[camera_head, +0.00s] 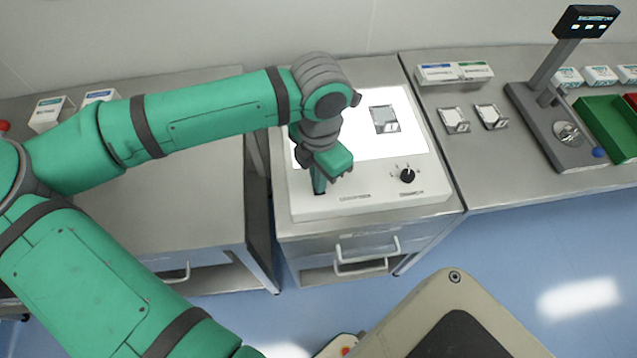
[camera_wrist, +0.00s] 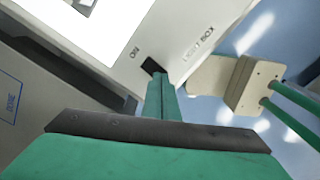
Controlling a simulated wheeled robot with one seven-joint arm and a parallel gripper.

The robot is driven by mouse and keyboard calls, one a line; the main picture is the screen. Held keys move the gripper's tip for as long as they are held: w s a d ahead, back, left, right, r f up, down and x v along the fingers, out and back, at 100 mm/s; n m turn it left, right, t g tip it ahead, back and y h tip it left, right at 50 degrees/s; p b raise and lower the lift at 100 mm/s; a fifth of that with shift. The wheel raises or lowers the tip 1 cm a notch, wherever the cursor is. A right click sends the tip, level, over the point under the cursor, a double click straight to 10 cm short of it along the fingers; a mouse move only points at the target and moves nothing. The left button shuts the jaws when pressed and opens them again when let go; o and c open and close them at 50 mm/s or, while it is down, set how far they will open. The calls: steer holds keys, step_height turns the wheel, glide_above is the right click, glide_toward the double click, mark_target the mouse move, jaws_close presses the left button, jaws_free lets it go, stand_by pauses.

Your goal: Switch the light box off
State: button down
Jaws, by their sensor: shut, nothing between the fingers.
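The light box (camera_head: 428,188) is a white slab on the middle cabinet, and its panel (camera_head: 408,140) glows bright white. A small black switch (camera_wrist: 150,66) sits in its front strip beside the letters "ON" in the wrist view. My gripper (camera_head: 319,187) is shut and empty, pointing down over the left end of the front strip. In the wrist view, its green fingertips (camera_wrist: 160,80) are at the switch and cover part of it. I cannot tell whether they touch it or which way it is set.
A black knob (camera_head: 407,175) is on the right of the front strip. A clear square item (camera_head: 384,119) lies on the lit panel. Two small trays (camera_head: 454,120), boxes and a stand with a display (camera_head: 585,20) are on the right bench. The left bench (camera_head: 200,185) is mostly clear.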

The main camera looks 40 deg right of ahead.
steer(key=shift+w+f, duration=0.15)
steer(key=shift+f, duration=0.4)
stand_by(0.8)
steer(key=shift+s+f, duration=0.2)
steer(key=shift+f, duration=0.05)
step_height(320, 180, up, 7)
steer(key=shift+w, duration=0.15)
stand_by(1.0)
stand_by(0.3)
